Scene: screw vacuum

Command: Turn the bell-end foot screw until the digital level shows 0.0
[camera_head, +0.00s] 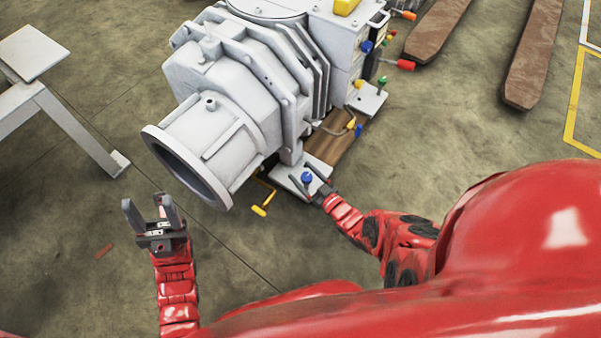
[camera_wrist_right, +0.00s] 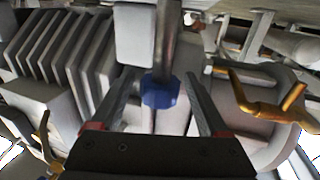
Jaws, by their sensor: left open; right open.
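The grey vacuum machine (camera_head: 235,80) stands in the upper middle of the head view, its open round bell end facing the lower left. A foot screw with a blue knob (camera_head: 307,178) rises from a pale foot plate (camera_head: 290,182) below the machine. My right gripper (camera_head: 314,178) is open at this blue knob. In the right wrist view the blue knob (camera_wrist_right: 160,92) sits between the open fingers (camera_wrist_right: 160,100), with visible gaps on both sides. My left gripper (camera_head: 151,208) is open and empty, left of the bell end. I cannot make out a digital level's reading.
A yellow-handled crank (camera_head: 262,206) lies beside the foot plate, and another yellow handle (camera_head: 354,125) is near the brown block (camera_head: 332,140). A grey stand (camera_head: 50,90) is at the left. Wooden beams (camera_head: 530,60) lie at upper right. Floor around my left gripper is mostly clear.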

